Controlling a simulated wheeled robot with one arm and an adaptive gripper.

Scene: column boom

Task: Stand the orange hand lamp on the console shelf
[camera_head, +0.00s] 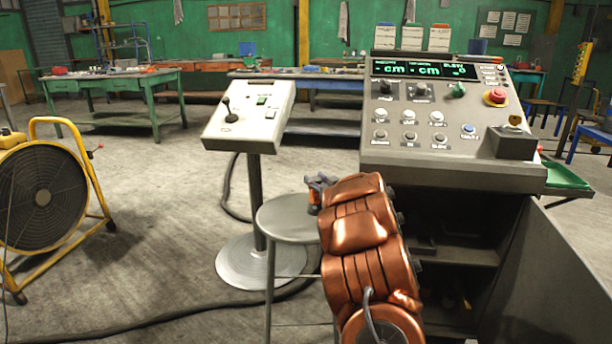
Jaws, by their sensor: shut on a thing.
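The console (440,172) stands at the right with its lower cabinet open. Inside it a dark shelf (470,256) shows to the right of my arm, and its left part is hidden behind the arm. My copper-coloured arm reaches up from the bottom centre. My gripper (318,184) is at its far end, small and dark grey, mostly hidden by the arm, above the stool's right edge in the picture. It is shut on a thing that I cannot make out. I cannot see the orange hand lamp clearly anywhere.
A grey round stool (286,222) stands left of my arm, close to it. A white pedestal panel (246,112) stands behind it. The cabinet door (556,272) hangs open at the right. A yellow-framed fan (42,196) is far left. Cables cross the floor; the left-middle floor is clear.

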